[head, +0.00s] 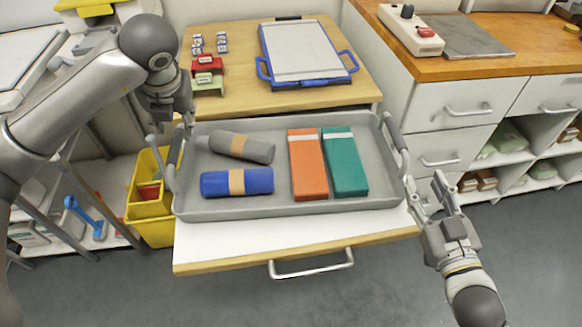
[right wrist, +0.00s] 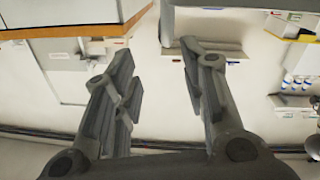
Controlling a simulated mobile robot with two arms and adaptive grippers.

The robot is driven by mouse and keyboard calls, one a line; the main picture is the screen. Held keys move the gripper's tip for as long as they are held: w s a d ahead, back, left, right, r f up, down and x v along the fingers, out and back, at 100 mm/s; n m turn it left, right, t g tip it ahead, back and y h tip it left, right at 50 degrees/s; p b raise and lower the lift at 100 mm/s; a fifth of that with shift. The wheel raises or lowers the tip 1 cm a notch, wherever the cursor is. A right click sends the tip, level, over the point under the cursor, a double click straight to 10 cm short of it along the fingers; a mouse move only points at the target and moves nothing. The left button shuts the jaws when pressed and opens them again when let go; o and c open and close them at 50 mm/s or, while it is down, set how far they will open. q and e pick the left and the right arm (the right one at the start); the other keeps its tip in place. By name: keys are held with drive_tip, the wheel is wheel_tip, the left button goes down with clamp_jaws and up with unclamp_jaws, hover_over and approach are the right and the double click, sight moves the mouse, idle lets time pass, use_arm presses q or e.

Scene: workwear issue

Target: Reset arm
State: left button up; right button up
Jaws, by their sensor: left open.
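A grey tray (head: 290,209) rests on the pulled-out white drawer board, with a raised handle at each end. In it lie a grey roll (head: 228,145), a blue roll (head: 214,184), an orange folded pack (head: 304,168) and a green folded pack (head: 346,168). My left gripper (head: 171,135) is open, pointing down at the tray's left handle (head: 174,151); I cannot tell whether it touches. My right gripper (head: 426,182) is off the tray's right end, beside the right handle (head: 396,138). In the right wrist view its fingers (right wrist: 158,62) are apart with nothing between them.
Behind the tray, a wooden top (head: 234,96) holds a blue-framed board (head: 305,54) and small red and green holders. A yellow bin (head: 151,226) is at left. White drawers (head: 455,150) stand at right. The floor in front is clear.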

drive_tip(key=shift+s, duration=0.25)
idle(0.4)
